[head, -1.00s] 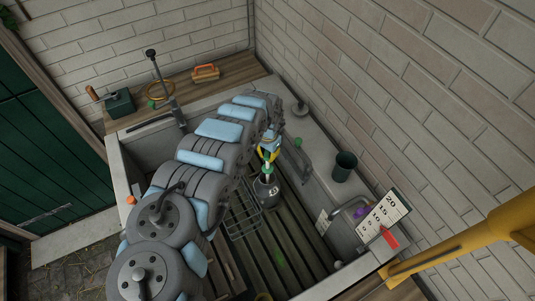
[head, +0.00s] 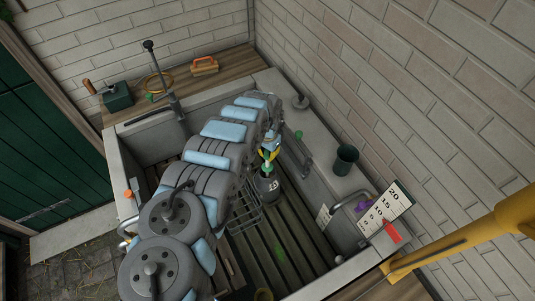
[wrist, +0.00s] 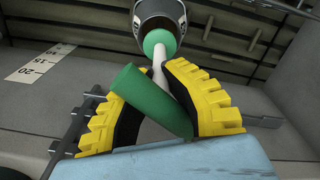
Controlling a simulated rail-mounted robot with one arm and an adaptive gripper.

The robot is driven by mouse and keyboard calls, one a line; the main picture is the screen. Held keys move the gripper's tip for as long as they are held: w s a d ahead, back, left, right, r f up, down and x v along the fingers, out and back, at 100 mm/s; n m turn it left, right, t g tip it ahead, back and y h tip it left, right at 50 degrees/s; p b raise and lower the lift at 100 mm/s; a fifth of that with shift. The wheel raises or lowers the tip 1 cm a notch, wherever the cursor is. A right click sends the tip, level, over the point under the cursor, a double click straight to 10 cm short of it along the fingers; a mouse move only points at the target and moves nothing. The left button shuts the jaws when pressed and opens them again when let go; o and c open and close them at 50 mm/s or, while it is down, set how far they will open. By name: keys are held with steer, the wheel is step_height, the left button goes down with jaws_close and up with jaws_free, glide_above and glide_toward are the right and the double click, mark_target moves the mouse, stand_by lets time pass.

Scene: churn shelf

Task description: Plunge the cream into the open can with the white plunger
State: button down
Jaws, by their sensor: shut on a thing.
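The dark grey can (head: 268,188) with a white number on it stands upright in the trough, below my gripper (head: 269,153). In the wrist view its rim and part of its body (wrist: 160,12) show at the top. My gripper's yellow fingers (wrist: 172,100) are shut on the plunger's green handle (wrist: 150,100). The plunger's white rod (wrist: 160,75) runs from the handle toward the can. A green round part (wrist: 158,42) on the rod is at the can's mouth. The inside of the can and any cream are hidden.
A wire rack (head: 243,212) stands beside the can over a slatted floor. A dark green cup (head: 346,160) stands on the right ledge, near a number card (head: 385,208). A tall lever stands (head: 160,75) at the back left.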

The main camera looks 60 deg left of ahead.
mark_target(268, 162)
steer(key=shift+f+b, duration=1.6)
steer(key=shift+f, duration=1.45)
steer(key=shift+r, duration=0.15)
step_height(268, 162, up, 6)
steer(key=p, duration=0.6)
steer(key=shift+r, duration=0.1)
